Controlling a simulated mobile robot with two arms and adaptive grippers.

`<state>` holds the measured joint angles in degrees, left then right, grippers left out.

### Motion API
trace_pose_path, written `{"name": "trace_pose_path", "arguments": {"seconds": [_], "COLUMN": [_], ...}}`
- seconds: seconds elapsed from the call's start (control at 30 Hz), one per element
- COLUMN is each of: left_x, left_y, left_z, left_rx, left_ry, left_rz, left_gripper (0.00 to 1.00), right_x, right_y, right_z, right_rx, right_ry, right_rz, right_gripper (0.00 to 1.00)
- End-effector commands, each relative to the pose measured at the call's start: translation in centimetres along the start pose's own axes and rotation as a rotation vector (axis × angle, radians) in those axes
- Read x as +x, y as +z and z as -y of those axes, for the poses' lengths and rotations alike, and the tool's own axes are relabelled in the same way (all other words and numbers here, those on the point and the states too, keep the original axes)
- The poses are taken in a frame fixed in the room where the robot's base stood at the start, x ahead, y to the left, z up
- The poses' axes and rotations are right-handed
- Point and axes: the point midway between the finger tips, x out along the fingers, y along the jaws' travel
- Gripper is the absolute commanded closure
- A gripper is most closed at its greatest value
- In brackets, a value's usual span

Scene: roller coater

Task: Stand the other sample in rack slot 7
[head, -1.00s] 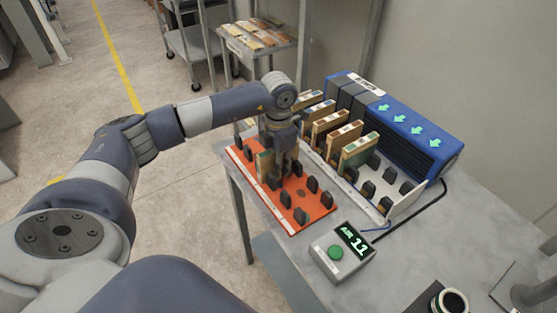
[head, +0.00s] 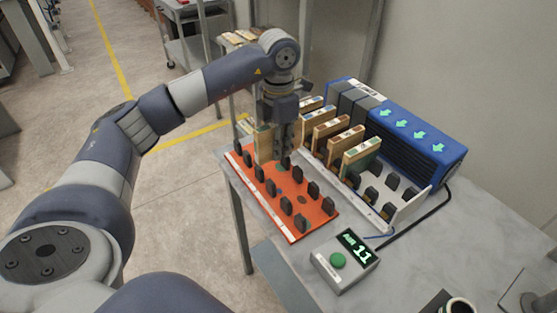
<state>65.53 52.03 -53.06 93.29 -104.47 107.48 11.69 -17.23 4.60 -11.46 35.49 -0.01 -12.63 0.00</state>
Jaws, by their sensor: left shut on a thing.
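My left gripper (head: 284,138) points down over the far part of the orange rack (head: 289,183). It is shut on a wooden sample panel (head: 264,144), held upright. The gripper partly hides the panel, and I cannot tell whether its lower edge is clear of the rack's dark posts. The rest of the orange rack shows no panels between its posts. Beside it is a white rack (head: 411,208) where several samples stand upright; the nearest is a panel with a green band (head: 361,158). The white rack's near posts are empty. Slot numbers are too small to read. My right gripper is not in view.
A blue unit (head: 422,142) with green arrows stands behind the white rack. A grey box (head: 344,262) with a green button and a display reading 11 sits in front of the racks. A shelf post rises behind the gripper.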

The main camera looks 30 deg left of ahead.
Motion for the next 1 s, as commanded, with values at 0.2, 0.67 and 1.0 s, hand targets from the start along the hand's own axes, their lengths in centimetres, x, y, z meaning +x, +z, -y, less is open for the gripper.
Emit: {"name": "trace_pose_path", "arguments": {"seconds": [0.2,0.67,1.0], "left_x": [-0.8,-3.0,-4.2], "left_y": [0.0,0.0,0.0], "left_z": [0.0,0.0,0.0], "left_rx": [0.000,0.000,0.000], "left_ry": [0.000,0.000,-0.001], "left_rz": [0.000,0.002,0.000], "left_gripper": [1.00,1.00,1.00], "right_x": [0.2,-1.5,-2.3], "right_y": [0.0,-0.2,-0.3], "right_z": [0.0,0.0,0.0], "right_rx": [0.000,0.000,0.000], "right_ry": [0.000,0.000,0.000], "right_rz": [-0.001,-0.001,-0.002], "right_gripper": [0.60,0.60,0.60]}}
